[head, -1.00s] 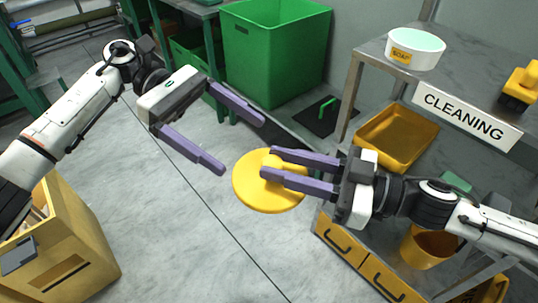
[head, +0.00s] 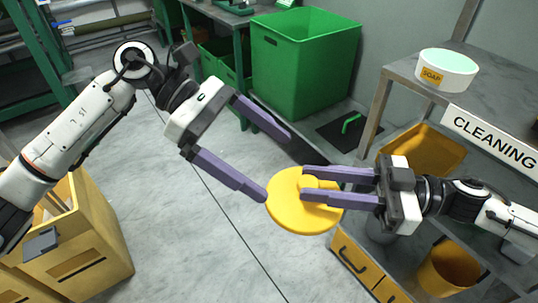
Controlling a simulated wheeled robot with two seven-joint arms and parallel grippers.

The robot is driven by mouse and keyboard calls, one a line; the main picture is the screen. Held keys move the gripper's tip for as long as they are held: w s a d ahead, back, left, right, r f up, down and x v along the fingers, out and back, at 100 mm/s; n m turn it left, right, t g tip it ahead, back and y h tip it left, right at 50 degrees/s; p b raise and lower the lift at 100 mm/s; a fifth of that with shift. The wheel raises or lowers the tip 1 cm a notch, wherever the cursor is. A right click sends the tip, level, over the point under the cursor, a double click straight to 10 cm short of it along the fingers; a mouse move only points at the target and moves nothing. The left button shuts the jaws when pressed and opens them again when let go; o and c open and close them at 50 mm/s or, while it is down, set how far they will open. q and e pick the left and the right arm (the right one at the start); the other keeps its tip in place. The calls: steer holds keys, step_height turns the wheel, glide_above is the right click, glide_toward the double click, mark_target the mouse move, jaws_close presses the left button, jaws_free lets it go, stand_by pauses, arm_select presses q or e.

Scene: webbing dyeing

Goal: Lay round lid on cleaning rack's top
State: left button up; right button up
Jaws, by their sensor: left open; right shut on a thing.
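The round lid (head: 290,212) is a yellow disc with a small knob, in the middle of the head view. My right gripper (head: 304,184) is shut on the lid's knob and holds it up in the air over the floor, left of the rack. My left gripper (head: 277,168) is open and empty; its lower fingertip appears close to the lid's left edge, and I cannot tell whether they touch. The cleaning rack's top (head: 440,70) is a grey metal surface at the upper right, above a white CLEANING sign (head: 492,138).
A white soap tub (head: 446,70) stands on the rack's top. Below are a yellow tray (head: 432,150) and a yellow bucket (head: 447,272). A green bin (head: 300,65) stands at the back. A yellow crate (head: 95,240) is at the lower left.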

arm_select(q)
steer(key=shift+s+d+r+n+t, duration=0.25)
steer(key=shift+s+r+n+t, duration=0.05)
steer(key=shift+s+t, duration=0.15)
steer(key=shift+s+d+r+n+t, duration=0.25)
steer(key=shift+s+n+t, duration=0.05)
steer(key=shift+s+t, duration=0.1)
steer(key=x, duration=1.1)
steer(key=shift+d+f, duration=0.25)
steer(key=shift+a, duration=0.1)
steer(key=c, duration=1.8)
arm_select(e)
steer(key=shift+r, duration=0.1)
steer(key=shift+c, duration=0.2)
arm_select(q)
steer(key=shift+o, duration=0.3)
steer(key=shift+f, duration=0.1)
arm_select(e)
steer(key=o, duration=1)
steer(key=shift+o, duration=0.8)
steer(key=shift+d, duration=0.1)
